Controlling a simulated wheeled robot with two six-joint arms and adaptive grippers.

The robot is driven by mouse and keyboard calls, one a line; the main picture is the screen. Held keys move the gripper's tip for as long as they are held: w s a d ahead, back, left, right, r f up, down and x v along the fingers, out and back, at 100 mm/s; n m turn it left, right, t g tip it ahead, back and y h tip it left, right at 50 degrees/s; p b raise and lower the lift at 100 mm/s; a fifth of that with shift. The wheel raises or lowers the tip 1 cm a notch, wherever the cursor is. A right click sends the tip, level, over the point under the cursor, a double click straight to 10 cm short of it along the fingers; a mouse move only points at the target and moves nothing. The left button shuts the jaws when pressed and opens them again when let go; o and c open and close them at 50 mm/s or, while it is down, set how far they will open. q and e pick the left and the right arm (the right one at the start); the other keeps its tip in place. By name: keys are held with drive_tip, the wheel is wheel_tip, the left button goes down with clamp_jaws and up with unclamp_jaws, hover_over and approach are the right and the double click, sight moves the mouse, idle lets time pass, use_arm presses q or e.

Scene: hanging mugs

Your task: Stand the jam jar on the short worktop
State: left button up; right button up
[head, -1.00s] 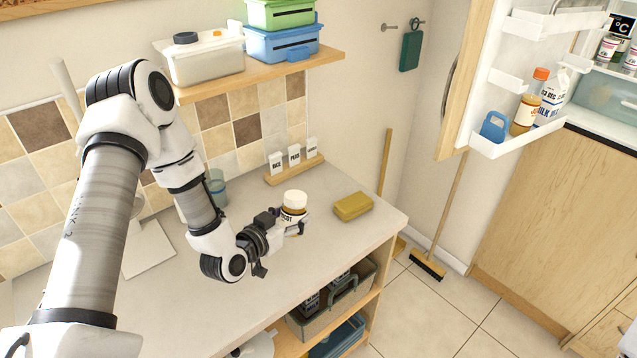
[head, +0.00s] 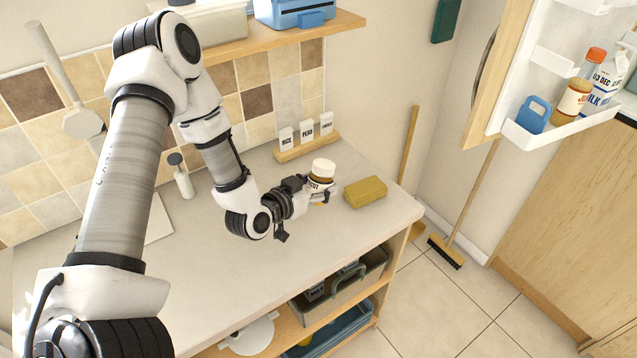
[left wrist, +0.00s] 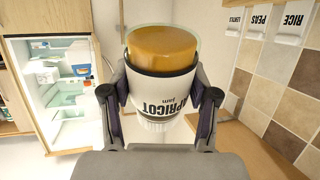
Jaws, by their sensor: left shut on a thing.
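The jam jar (head: 321,174) has a white lid, amber contents and a white label reading APRICOT jam. In the head view it is upright, lid up, over the far right part of the pale worktop (head: 250,285). I cannot tell whether its base touches the top. My left gripper (head: 318,193) is shut around the jar from the left. In the left wrist view the jar (left wrist: 162,55) appears inverted, amber end up, with a finger on each side. My right gripper is not in view.
A yellow block (head: 365,192) lies just right of the jar. A rack of labelled packets (head: 307,145) stands behind it by the tiled wall. A wooden wall shelf (head: 275,38) hangs above. The open fridge door (head: 520,110) is at right. The worktop front is clear.

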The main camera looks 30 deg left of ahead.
use_arm(q)
wheel_tip(320, 180, down, 6)
drive_tip(key=b, duration=0.4)
drive_tip(key=shift+s+f+b, duration=0.1)
drive_tip(key=shift+b, duration=0.25)
drive_tip(key=o, duration=1.8)
drive_tip(key=shift+s, duration=0.1)
drive_tip(key=shift+c, duration=0.2)
drive_tip(key=v, duration=0.7)
drive_tip(key=shift+s+a, duration=0.1)
drive_tip(key=shift+s, duration=0.2)
drive_tip(key=shift+w, duration=0.1)
